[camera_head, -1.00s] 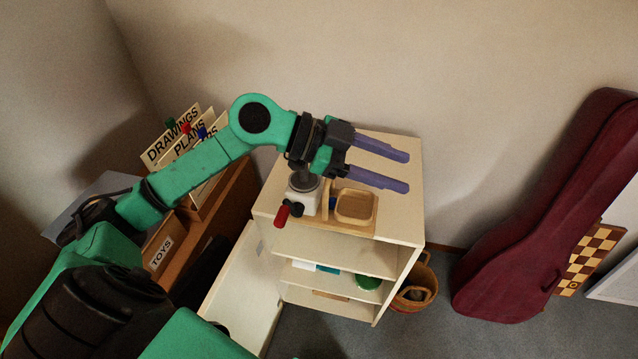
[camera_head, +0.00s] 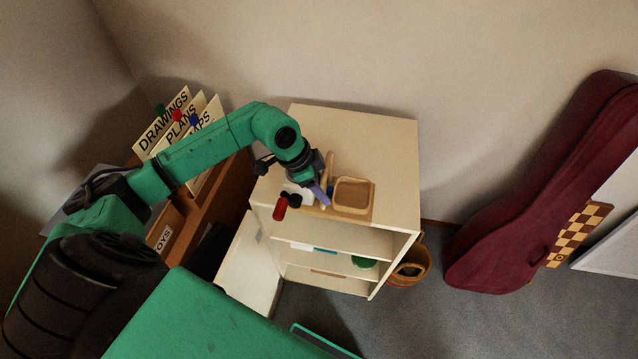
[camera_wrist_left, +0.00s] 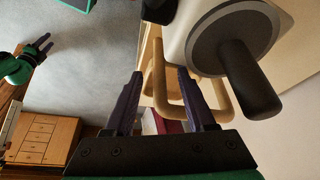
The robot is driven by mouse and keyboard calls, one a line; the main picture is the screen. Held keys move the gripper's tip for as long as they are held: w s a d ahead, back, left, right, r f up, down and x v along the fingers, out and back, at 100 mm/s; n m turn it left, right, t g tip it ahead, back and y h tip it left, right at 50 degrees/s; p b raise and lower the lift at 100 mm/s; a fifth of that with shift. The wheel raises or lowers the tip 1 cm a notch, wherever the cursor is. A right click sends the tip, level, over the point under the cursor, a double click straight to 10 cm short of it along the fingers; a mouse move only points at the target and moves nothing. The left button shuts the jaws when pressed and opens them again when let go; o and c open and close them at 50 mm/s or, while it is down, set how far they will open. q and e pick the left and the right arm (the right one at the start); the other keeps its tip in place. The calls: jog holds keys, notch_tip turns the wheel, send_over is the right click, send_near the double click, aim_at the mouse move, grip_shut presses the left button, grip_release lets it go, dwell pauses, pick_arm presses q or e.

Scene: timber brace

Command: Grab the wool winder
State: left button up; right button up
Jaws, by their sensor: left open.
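The wool winder (camera_head: 293,192) stands on top of the white cabinet, a white body with a dark round disc and a red-handled crank. In the left wrist view the winder (camera_wrist_left: 222,44) fills the upper right, its dark disc and post close to the camera. My left gripper (camera_head: 324,197) is open and points down beside the winder, on the tray side; the arm hides part of it. In the left wrist view the open fingers (camera_wrist_left: 160,72) have wooden rails behind and between them; contact cannot be told. My right gripper (camera_wrist_left: 44,44) shows small at upper left, its fingers apart.
A wooden tray (camera_head: 370,197) with an upright wooden piece sits right of the winder. The cabinet top (camera_head: 390,140) is clear behind it. Its door (camera_head: 252,280) hangs open. A sign organiser stands left; a basket (camera_head: 412,270) and a dark red instrument case (camera_head: 540,190) stand right.

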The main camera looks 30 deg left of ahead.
pick_arm(q)
jog(key=shift+w+d+f, duration=0.15)
jog(key=shift+f, duration=0.35)
grip_shut()
jog(key=shift+w+r, duration=0.1)
dwell(0.8)
jog(key=shift+w+r, duration=0.1)
